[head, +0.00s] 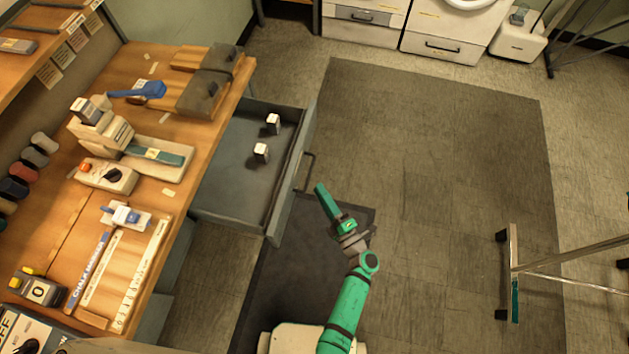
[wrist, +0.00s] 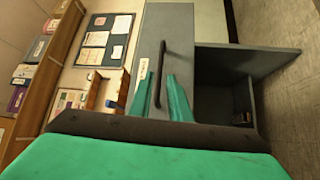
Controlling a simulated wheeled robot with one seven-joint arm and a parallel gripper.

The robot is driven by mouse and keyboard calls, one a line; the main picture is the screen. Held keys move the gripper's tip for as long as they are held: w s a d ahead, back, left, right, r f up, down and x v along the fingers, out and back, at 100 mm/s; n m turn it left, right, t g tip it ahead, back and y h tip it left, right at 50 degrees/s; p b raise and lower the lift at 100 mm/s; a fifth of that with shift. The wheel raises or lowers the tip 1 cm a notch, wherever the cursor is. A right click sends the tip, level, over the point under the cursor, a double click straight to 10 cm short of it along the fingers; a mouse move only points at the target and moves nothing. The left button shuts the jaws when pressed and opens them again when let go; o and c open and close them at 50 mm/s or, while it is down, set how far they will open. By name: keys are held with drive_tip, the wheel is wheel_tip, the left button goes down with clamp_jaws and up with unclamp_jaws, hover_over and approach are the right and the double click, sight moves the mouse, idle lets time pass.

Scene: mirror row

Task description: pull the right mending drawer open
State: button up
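A grey drawer (head: 232,178) stands pulled out from the wooden bench in the head view, with two small white-topped dark blocks (head: 261,152) inside. Its dark bar handle (head: 304,172) is on the front panel, which faces right. In the wrist view the handle (wrist: 161,68) crosses the grey drawer front (wrist: 180,25), beside a pale label. My green gripper (head: 320,189) is just to the right of and below the handle in the head view. In the wrist view its fingers (wrist: 160,98) are apart, with the handle's lower end showing between them. I cannot tell whether they touch it.
The bench (head: 185,205) holds a sewing machine (head: 105,125), rulers and boxes. A dark mat (head: 300,260) lies under my arm. A metal-legged frame (head: 514,270) stands at the right. The floor between is clear. In the wrist view a grey open compartment (wrist: 222,95) is at the right.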

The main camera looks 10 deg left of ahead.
drive_tip(key=shift+v, duration=1.3)
drive_tip(key=shift+s+d, duration=0.1)
drive_tip(key=shift+s, duration=0.05)
drive_tip(key=s+r+m+h, duration=0.5)
drive_tip(key=s+r+m, duration=0.4)
drive_tip(key=s+m, duration=0.2)
drive_tip(key=s+r+m+h, duration=0.6)
drive_tip(key=s+r+m, duration=0.4)
drive_tip(key=s, duration=0.6)
drive_tip(key=m, duration=0.2)
drive_tip(key=shift+s+m, duration=0.15)
drive_tip(key=shift+m, duration=0.15)
drive_tip(key=shift+r, duration=0.1)
